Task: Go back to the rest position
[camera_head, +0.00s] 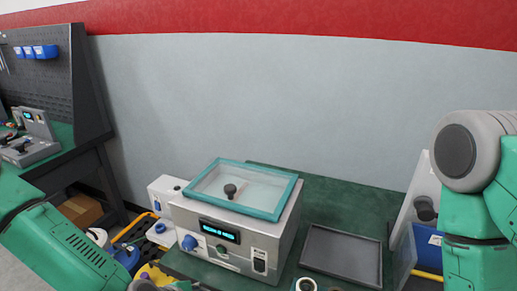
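My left arm comes in at the lower left as a green link, and I see no gripper fingers on it. My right arm stands at the right edge as a grey joint with green links, and its gripper is not visible either. The seal tester (222,241) is a light grey box with a lit blue display and a blue knob. Its clear lid (250,188) has a teal frame and a black knob in the middle, and it lies on top of the box.
A dark empty tray (342,256) lies right of the tester on the green worktable (340,200). Small ring-shaped parts (306,285) sit at the front edge. A white unit (165,196) stands left of the tester. A second bench (55,160) with a pegboard is at the left.

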